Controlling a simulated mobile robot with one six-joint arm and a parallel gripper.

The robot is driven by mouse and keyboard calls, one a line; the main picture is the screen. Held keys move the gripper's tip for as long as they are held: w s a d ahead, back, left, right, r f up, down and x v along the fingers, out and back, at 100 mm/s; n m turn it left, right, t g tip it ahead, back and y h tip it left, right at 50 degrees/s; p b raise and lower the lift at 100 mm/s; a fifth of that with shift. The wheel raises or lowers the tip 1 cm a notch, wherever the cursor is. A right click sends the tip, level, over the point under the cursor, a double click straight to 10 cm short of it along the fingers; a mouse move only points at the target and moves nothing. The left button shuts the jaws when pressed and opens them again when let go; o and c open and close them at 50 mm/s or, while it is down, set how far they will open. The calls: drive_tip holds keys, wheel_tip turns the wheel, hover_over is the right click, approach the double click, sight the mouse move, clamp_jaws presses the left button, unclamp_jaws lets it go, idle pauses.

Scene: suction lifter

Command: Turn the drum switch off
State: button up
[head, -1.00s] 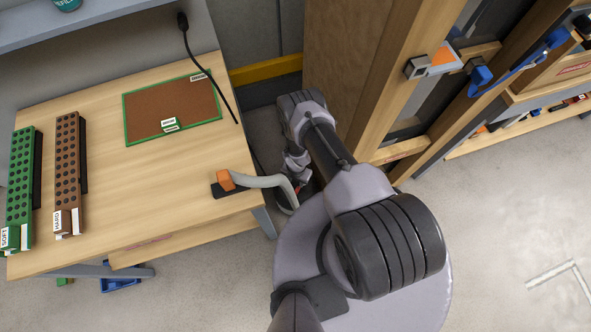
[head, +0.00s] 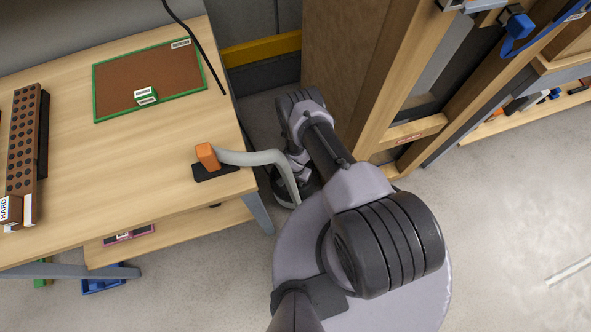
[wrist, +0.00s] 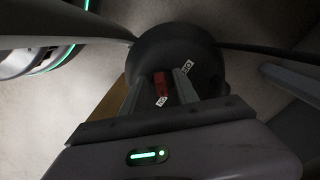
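In the wrist view a dark round drum (wrist: 205,60) lies just beyond my gripper, with small white labels on it. A red switch piece (wrist: 161,83) shows on the drum between the fingers. My gripper (wrist: 164,88) appears open, its two grey fingers on either side of the red piece with a gap between them. I cannot tell whether either finger touches it. In the head view my arm hides the gripper and most of the floor-level area where the grey hose (head: 262,158) ends.
The wooden table (head: 150,185) stands left of my arm, with an orange block (head: 207,156) joined to the hose at its right edge. A brown, green-edged board (head: 150,78) lies on it. Wooden panels (head: 345,60) stand close behind my arm. Open floor (head: 490,240) lies right.

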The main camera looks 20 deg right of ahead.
clamp_jaws()
drive_tip(key=shift+n, duration=0.4)
drive_tip(key=n, duration=0.3)
drive_tip(key=shift+s+d+n+p, duration=0.2)
drive_tip(key=shift+n+p, duration=0.1)
drive_tip(key=shift+n, duration=0.1)
drive_tip(key=n, duration=0.4)
drive_tip(key=shift+d+n, duration=0.2)
drive_tip(key=shift+n, duration=0.1)
drive_tip(key=n, duration=0.4)
drive_tip(key=shift+w+d, duration=0.1)
drive_tip(key=shift+d, duration=0.1)
drive_tip(key=shift+d+n, duration=0.15)
drive_tip(key=shift+n, duration=2.05)
drive_tip(key=shift+n+b, duration=0.3)
